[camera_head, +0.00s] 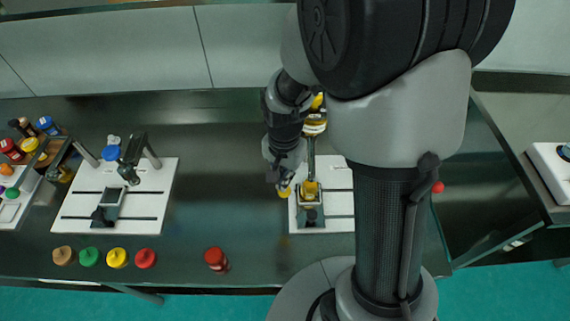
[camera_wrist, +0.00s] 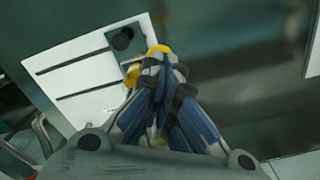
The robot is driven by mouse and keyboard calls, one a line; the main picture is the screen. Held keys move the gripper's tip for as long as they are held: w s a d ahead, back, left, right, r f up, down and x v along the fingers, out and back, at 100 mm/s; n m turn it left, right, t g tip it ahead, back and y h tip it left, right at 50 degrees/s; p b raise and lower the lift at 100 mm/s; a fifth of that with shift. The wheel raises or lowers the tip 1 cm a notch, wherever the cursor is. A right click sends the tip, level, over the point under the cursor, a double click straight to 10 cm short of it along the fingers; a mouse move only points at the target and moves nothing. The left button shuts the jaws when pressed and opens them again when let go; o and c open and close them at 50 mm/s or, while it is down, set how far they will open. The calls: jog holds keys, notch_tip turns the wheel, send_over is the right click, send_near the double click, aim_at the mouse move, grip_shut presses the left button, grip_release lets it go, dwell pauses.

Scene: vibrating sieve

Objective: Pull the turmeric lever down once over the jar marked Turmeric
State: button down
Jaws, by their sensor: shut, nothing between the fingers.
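My gripper (camera_head: 285,187) is shut with nothing in it, pointing down at the left edge of the right-hand white board (camera_head: 340,180). Its closed fingers (camera_wrist: 165,70) show in the wrist view, right beside a yellow rounded part (camera_wrist: 158,50); I cannot tell whether they touch it. In the head view a small yellow knob-like part (camera_head: 284,192) lies at the fingertips. A yellow-topped piece (camera_head: 311,188) sits on a dark grey stand on the board. A yellow container (camera_head: 315,124) shows behind, partly hidden by my arm. No Turmeric label is readable, and the lever is not clearly distinguishable.
Another white board (camera_head: 75,212) with a dark stand is at the left. Coloured lids, including a yellow one (camera_head: 117,258), line the front edge, with a red jar (camera_head: 216,259) beside them. Several jars (camera_head: 30,145) stand far left. The table between the boards is clear.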

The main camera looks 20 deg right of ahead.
aim_at(284, 195)
jog(key=shift+s+f+b, duration=0.15)
jog(key=shift+f+b, duration=3.3)
jog(key=shift+f, duration=0.8)
jog(key=shift+r, duration=0.1)
notch_tip(284, 195, up, 5)
jog(key=p, duration=0.4)
jog(key=shift+p, duration=0.3)
notch_tip(284, 195, up, 4)
jog(key=p, duration=0.3)
jog(key=shift+f, duration=0.2)
jog(key=shift+r+p, duration=0.45)
